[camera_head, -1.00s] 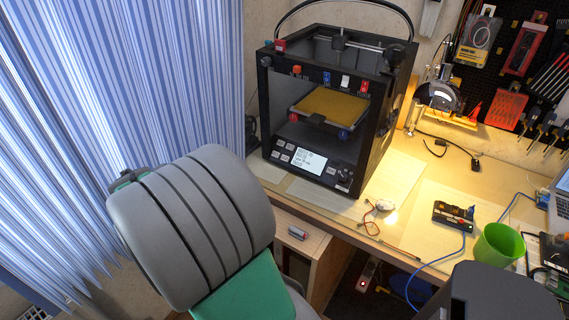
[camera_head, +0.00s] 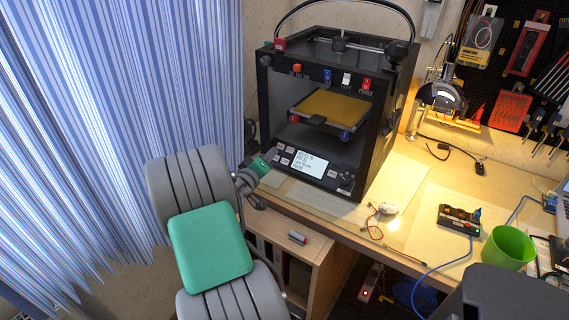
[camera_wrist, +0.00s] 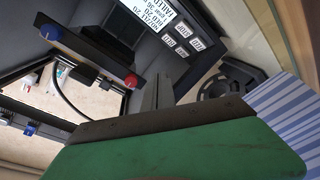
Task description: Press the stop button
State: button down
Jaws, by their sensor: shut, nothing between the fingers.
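The black 3D printer (camera_head: 385,125) stands on the bench. Its lower front panel has a lit screen (camera_head: 308,163) and several small pale buttons (camera_head: 285,161) left of it. These buttons also show in the wrist view (camera_wrist: 182,53), beside the screen (camera_wrist: 150,10). My gripper (camera_head: 268,163) is at the panel's lower left, close to the buttons. In the wrist view its grey fingers (camera_wrist: 161,80) are together and empty, pointing toward the panel. I cannot tell whether they touch it.
Coloured switches (camera_head: 327,76) line the printer's top front edge. Red and blue knobs (camera_head: 345,135) sit below the print bed. A marker-like object (camera_head: 297,237) lies on the lower shelf. A green cup (camera_head: 508,248) stands right. A striped curtain (camera_head: 120,110) hangs left.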

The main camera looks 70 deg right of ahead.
jog(key=d+f+b, duration=0.2)
jog(key=f, duration=0.1)
jog(key=d+f+b, duration=0.1)
jog(key=d+f, duration=0.1)
jog(key=shift+s, duration=0.35)
jog(key=shift+d+f, duration=0.35)
jog(key=shift+d, duration=0.05)
dwell(1.3)
jog(key=shift+d+f+b, duration=0.25)
jog(key=shift+f+b, duration=0.05)
jog(key=shift+b, duration=0.25)
jog(key=shift+s+d+f+b, duration=0.1)
jog(key=shift+d+f+b, duration=0.15)
jog(key=shift+f+b, duration=0.15)
dwell(0.4)
jog(key=shift+r, duration=0.1)
jog(key=shift+a+r+p, duration=0.3)
jog(key=shift+a+r, duration=0.25)
jog(key=shift+r, duration=0.05)
jog(key=shift+w+a+r+p, duration=0.15)
jog(key=shift+a+r+p, duration=0.35)
jog(key=shift+a+r, duration=0.4)
jog(key=shift+w+a+r+p, duration=0.15)
jog(key=shift+a+r+p, duration=0.45)
jog(key=shift+r, duration=0.4)
